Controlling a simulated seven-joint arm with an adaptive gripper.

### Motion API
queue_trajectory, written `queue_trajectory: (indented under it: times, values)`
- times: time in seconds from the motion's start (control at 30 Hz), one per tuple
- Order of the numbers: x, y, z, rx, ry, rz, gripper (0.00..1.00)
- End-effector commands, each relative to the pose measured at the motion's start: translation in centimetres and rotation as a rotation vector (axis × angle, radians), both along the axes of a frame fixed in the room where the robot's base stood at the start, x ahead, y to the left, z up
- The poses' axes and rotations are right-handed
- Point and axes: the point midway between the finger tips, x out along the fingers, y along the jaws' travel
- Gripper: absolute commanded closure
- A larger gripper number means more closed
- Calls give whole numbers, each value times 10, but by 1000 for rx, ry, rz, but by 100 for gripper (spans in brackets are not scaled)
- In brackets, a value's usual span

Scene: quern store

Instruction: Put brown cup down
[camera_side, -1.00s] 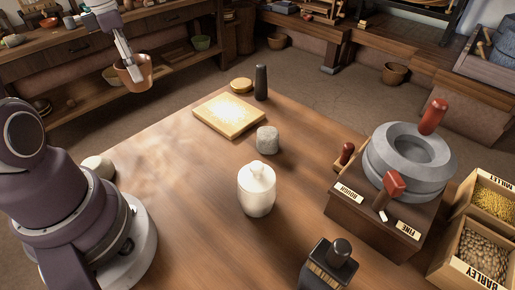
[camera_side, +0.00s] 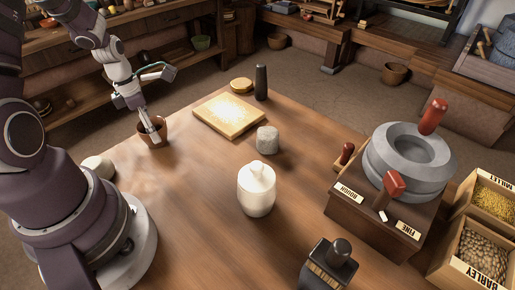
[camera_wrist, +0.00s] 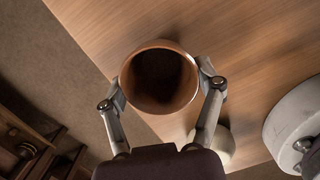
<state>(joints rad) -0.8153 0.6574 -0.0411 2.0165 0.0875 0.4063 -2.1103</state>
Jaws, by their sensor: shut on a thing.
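The brown cup (camera_side: 153,134) is upright at the far left edge of the wooden table in the side view. My gripper (camera_side: 151,126) is shut on it, with the fingers at its rim. In the wrist view the cup (camera_wrist: 160,78) shows its open mouth and dark inside, with one finger of my gripper (camera_wrist: 160,86) on each side. The cup looks low, at or just above the table top; I cannot tell whether its base touches.
A bright board (camera_side: 229,115), a dark pestle (camera_side: 261,82), a grey stone (camera_side: 267,139) and a white lidded jar (camera_side: 257,190) stand on the table (camera_side: 200,200). A pale round object (camera_side: 98,167) is near my base. The quern (camera_side: 410,165) is at right. The table between cup and jar is clear.

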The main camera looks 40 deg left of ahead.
Motion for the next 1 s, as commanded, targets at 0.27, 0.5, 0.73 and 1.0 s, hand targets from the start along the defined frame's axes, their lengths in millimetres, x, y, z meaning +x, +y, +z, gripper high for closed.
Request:
queue_trajectory:
  times: [0.27, 0.5, 0.73, 1.0]
  values:
    - [0, 0, -2, 0, 0, 0, 30]
    - [0, 0, -2, 0, 0, 0, 6]
    - [0, 0, -1, 0, 0, 0, 6]
    - [-3, 3, 38, 6, -6, 2, 6]
